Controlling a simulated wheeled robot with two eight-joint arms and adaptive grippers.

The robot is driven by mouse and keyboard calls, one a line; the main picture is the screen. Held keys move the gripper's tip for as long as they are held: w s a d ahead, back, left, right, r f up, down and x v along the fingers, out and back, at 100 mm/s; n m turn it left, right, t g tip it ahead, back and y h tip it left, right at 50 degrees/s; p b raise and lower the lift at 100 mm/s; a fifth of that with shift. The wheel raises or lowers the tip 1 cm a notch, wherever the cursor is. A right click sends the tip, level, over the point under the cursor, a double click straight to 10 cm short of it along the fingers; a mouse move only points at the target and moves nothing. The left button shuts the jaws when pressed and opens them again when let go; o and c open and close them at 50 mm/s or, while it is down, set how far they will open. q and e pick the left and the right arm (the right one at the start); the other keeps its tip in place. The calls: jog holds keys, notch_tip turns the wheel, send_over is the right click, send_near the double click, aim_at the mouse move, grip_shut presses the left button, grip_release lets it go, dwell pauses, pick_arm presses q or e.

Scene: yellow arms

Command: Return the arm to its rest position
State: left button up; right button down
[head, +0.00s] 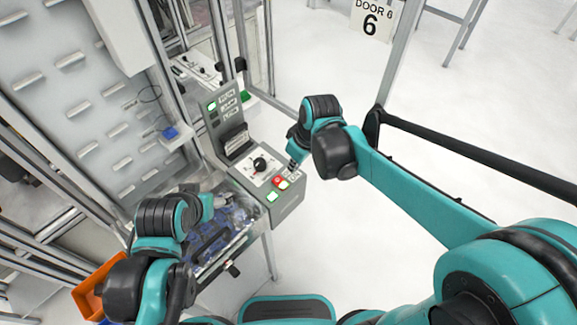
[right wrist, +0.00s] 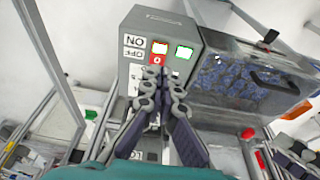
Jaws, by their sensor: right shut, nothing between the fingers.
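My right arm reaches in from the right in the head view. My right gripper (head: 292,170) is shut and empty, with its tips over the button end of a grey control box (head: 285,208).
The clear bin (right wrist: 245,75) stands close beside the control box. An upright panel (head: 226,105) rises behind the box's dial. Metal frames and a pegged wall (head: 75,100) fill the left. An orange bin (head: 88,292) is at lower left. White floor (head: 345,240) lies open to the right.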

jog(key=shift+s+d+r, duration=0.25)
jog(key=shift+r, duration=0.4)
jog(key=s+d+f+m+t+h+b, duration=0.1)
jog(key=s+d+f+m+t+b, duration=0.1)
jog(key=d, duration=0.5)
jog(key=s+d+f+m+t+h+b, duration=0.1)
jog(key=s+d+f+m+t+b, duration=0.2)
jog(key=s+d+m+b, duration=0.2)
jog(key=s+d+m, duration=0.2)
jog(key=s, duration=0.1)
jog(key=shift+s, duration=0.4)
